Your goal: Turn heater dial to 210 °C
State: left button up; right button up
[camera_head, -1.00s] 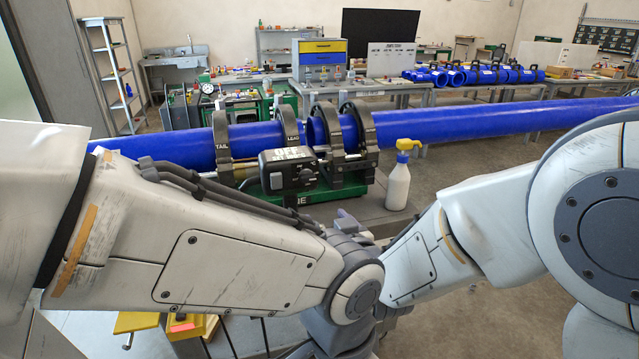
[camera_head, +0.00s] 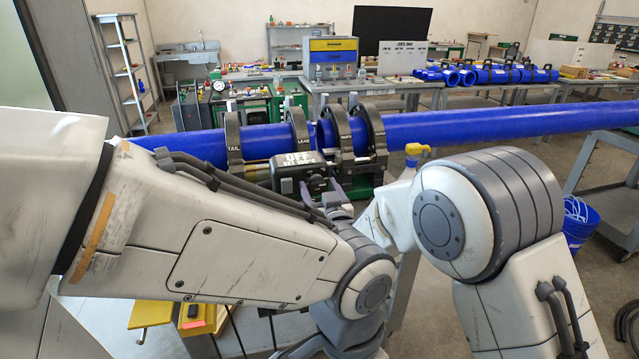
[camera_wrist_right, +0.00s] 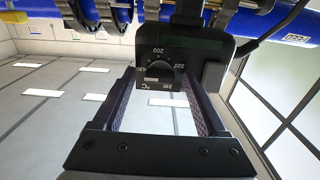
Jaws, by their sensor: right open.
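The heater control box (camera_head: 284,180) is dark with a pale label on top and sits in front of the blue pipe. In the right wrist view its face carries a round dark dial (camera_wrist_right: 160,74) with marks including 200 and 220; I cannot tell its exact setting. My right gripper (camera_wrist_right: 161,88) is open, its two fingers on either side of the dial with visible gaps; contact is not apparent. In the head view the right gripper (camera_head: 334,203) is partly hidden behind my left arm, near the box. My left gripper does not show.
The blue pipe (camera_head: 470,124) runs through black clamp rings (camera_head: 370,130) behind the box. A spray bottle with a yellow top (camera_head: 415,151) stands right of it, mostly hidden by my right arm. A blue bucket (camera_head: 578,222) is at the right. My arms cross in front.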

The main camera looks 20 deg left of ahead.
jog(key=shift+w, duration=0.15)
jog(key=shift+c, duration=0.3)
grip_shut()
jog(key=shift+f+m+b, duration=0.15)
jog(key=shift+m+b, duration=0.15)
jog(key=shift+b, duration=0.35)
jog(key=m+b, duration=0.9)
jog(key=b, duration=0.3)
jog(key=shift+f+b, duration=0.15)
jog(key=shift+b, duration=0.15)
jog(key=m+b, duration=1)
jog(key=b, duration=0.2)
jog(key=shift+r+m+b, duration=0.15)
jog(key=shift+m+b, duration=0.6)
jog(key=shift+m, duration=0.25)
jog(key=shift+r+m+b, duration=0.1)
jog(key=shift+m+b, duration=0.6)
jog(key=shift+m, duration=0.3)
